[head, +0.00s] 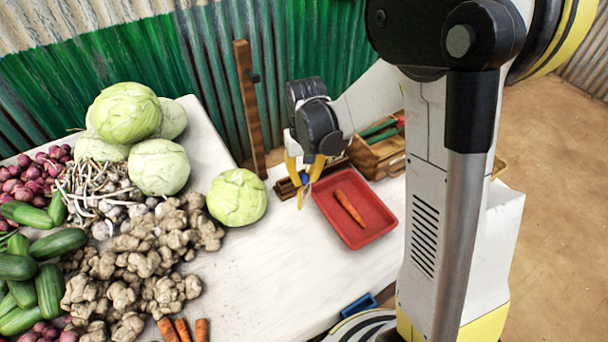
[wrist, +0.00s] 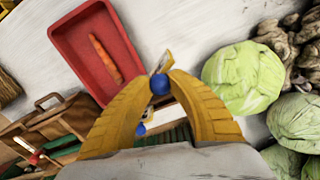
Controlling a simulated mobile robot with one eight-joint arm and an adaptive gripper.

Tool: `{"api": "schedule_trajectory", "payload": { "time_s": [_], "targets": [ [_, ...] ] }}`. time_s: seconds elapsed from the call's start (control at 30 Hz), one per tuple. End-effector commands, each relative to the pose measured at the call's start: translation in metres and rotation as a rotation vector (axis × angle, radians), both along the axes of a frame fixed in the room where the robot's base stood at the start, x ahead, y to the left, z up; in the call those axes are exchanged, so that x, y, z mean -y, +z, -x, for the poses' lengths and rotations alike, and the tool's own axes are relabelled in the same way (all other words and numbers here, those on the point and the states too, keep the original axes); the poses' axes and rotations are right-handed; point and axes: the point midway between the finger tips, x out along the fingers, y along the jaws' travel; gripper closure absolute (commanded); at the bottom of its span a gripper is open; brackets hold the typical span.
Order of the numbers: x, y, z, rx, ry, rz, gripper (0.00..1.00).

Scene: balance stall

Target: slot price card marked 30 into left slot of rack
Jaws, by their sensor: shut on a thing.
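My gripper (head: 303,182) is over the white table, beside the red tray; in the wrist view its yellow fingers (wrist: 160,84) close in on a small pale card (wrist: 162,62) with a yellow edge. The fingers hide most of the card, and its marking cannot be read. A low dark wooden piece (head: 285,188), which looks like the rack, lies just behind and beside the gripper in the head view. The arm and gripper partly cover it. Its slots cannot be made out, and I cannot tell whether the card touches it.
The red tray (head: 377,236) holds one carrot (head: 350,207). A wooden crate (head: 378,158) stands behind it. A lone cabbage (head: 236,198) sits left of the gripper, with ginger (head: 140,255) further left. An upright wooden post (head: 250,110) stands behind. The front table is mostly clear.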

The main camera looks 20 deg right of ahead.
Motion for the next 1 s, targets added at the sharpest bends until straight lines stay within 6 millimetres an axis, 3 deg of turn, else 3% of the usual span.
{"api": "schedule_trajectory", "payload": {
  "time_s": [0.77, 0.9, 1.0],
  "targets": [
    [0.000, 0.002, -0.135, 0.000, -0.538, 0.000, 1.00],
    [0.000, -0.038, -0.134, 0.000, -0.540, 0.000, 1.00],
    [0.000, -0.056, -0.134, 0.000, -0.539, 0.000, 1.00]
  ]
}}
